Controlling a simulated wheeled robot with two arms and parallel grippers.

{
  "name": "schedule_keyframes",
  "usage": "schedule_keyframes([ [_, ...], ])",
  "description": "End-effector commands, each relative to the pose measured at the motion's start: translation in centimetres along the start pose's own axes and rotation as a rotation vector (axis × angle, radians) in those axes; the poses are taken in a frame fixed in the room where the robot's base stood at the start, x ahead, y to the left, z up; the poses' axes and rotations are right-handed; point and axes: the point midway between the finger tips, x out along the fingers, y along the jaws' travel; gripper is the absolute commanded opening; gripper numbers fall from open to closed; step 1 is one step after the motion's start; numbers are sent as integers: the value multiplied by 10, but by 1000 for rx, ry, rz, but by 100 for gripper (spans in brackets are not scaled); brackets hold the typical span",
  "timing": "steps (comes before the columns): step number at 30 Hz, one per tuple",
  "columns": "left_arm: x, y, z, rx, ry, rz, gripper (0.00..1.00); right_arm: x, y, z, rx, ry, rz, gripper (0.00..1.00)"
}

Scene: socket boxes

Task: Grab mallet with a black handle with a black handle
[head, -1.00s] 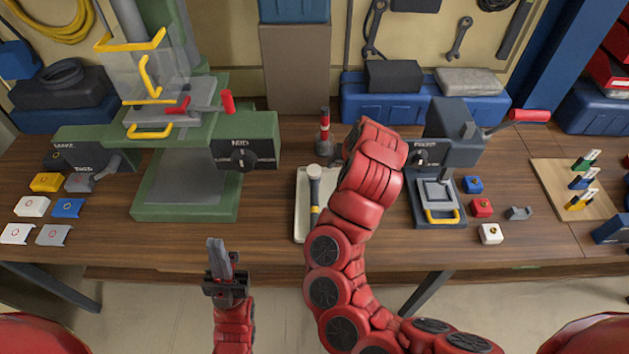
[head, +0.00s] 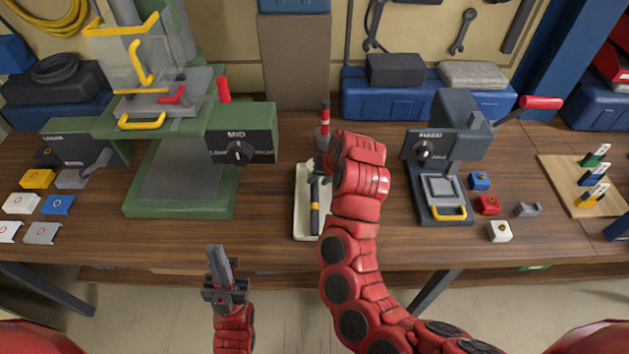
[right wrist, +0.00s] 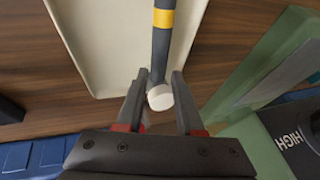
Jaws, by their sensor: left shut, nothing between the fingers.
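The mallet lies in a shallow cream tray (head: 300,228). Its black handle (head: 314,218) has a yellow band and points toward me. In the head view its pale head is hidden by my right gripper (head: 317,172), which is over the tray's far part. In the right wrist view the handle (right wrist: 162,45) runs down to the whitish head (right wrist: 160,97), which shows between the fingers of my right gripper (right wrist: 160,90). That gripper is open; contact with the mallet is not clear. My left gripper (head: 220,262) is shut and empty, before the table's front edge.
A green press (head: 180,180) stands left of the tray, and a dark grey press (head: 445,150) stands right of it. A red-and-dark post (head: 325,115) rises behind the tray. Small coloured blocks lie at both sides. Bare wood (head: 270,235) lies around the tray.

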Motion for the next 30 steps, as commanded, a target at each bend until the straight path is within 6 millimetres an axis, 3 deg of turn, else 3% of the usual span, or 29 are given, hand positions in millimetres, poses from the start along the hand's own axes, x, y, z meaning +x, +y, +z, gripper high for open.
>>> schedule_keyframes([
  [16, 19, -1, -3, 0, 0, 0, 0, 47, 2, -4, -2, -1, 2, 36],
  [26, 19, -1, -3, 0, 0, 0, 0, 53, 2, -3, -1, -1, 0, 36],
  [30, 19, -1, -3, 0, 0, 0, 0, 53, 2, -3, -1, 0, 0, 14],
])
